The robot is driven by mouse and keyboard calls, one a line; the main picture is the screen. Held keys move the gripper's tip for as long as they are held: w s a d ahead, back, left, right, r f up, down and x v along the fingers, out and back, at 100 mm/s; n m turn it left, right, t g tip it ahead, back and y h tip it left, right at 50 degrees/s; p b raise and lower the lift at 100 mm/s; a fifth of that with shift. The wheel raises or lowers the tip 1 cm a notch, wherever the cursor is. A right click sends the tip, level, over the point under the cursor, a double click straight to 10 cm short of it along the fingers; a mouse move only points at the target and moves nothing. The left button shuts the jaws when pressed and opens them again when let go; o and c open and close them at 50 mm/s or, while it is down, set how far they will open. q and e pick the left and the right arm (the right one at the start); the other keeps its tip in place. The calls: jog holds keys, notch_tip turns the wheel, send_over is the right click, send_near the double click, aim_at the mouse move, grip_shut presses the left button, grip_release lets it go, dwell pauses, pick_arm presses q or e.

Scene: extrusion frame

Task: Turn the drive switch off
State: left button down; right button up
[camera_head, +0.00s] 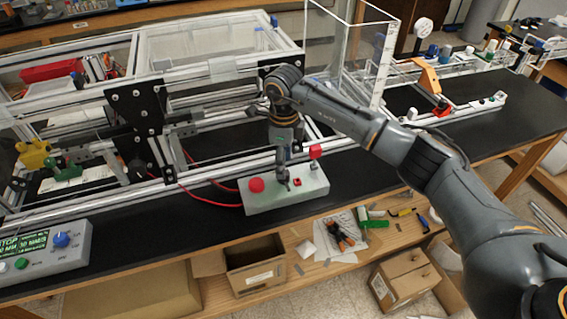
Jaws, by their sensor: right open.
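A pale grey control box (260,203) lies on the black bench top in the middle of the head view. My right gripper (287,183) points down over the box, between the round button and the small switch. It is open, and no object shows in it. Its fingers hide part of the box top. I cannot tell whether they touch it, or which control is the drive switch. My left gripper is out of view.
An aluminium extrusion frame (220,70) stands behind the box, with a red cable (205,199) running beside it. A console with a green display (45,250) sits at the lower left. Cardboard boxes (255,265) and tools (340,236) lie below the bench edge.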

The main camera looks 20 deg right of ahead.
aim_at(285, 180)
jog(key=shift+f, duration=1.45)
jog(key=shift+c, duration=0.4)
grip_shut()
jog(key=shift+f+n+b, duration=0.15)
jog(key=shift+n+b, duration=0.35)
jog(key=shift+b, duration=0.05)
jog(key=n+b, duration=0.5)
jog(key=b, duration=0.2)
jog(key=shift+f+n, duration=0.1)
jog(key=shift+n, duration=0.2)
jog(key=shift+n+b, duration=0.75)
jog(key=shift+n, duration=0.25)
jog(key=n+b, duration=0.3)
jog(key=n, duration=0.1)
jog(key=shift+r+n+b, duration=0.15)
jog(key=shift+n+b, duration=0.25)
jog(key=shift+n, duration=0.95)
jog(key=shift+r+n+b, duration=0.15)
jog(key=shift+n+b, duration=0.25)
jog(key=shift+n, duration=0.95)
